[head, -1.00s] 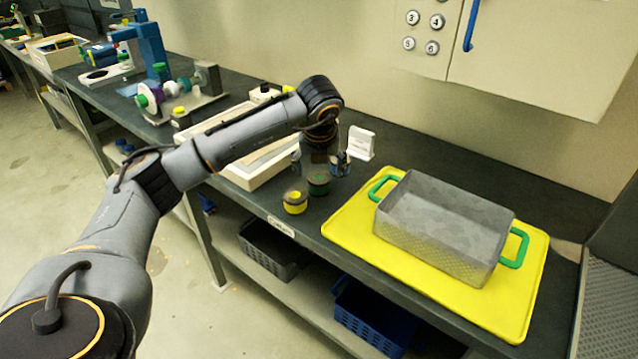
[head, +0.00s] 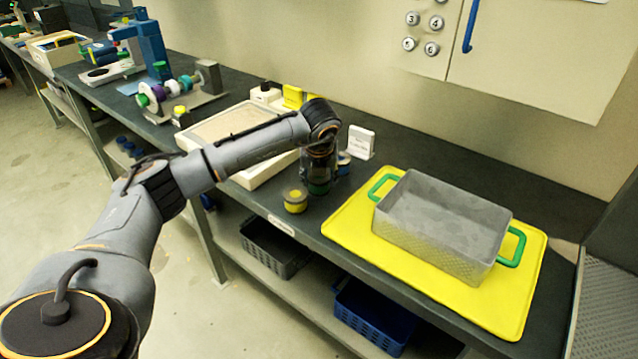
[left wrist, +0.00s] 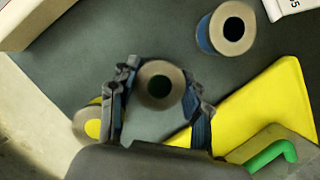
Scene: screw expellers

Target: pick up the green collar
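The green collar (head: 319,189) stands on the dark bench, mostly hidden behind my left gripper (head: 319,172) in the head view. In the left wrist view the collar (left wrist: 158,72) shows from above as a tan ring with a dark green centre. It sits between the two fingertips of my left gripper (left wrist: 157,98), one finger on each side. The fingers are spread, and whether they touch the collar is hard to tell. My right gripper is not in view.
A yellow collar (head: 295,201) stands close on the left, and a blue collar (left wrist: 228,30) stands to the upper right in the wrist view. A yellow mat (head: 345,236) with a grey metal basket (head: 445,250) lies to the right. A shallow tray (head: 262,180) is behind.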

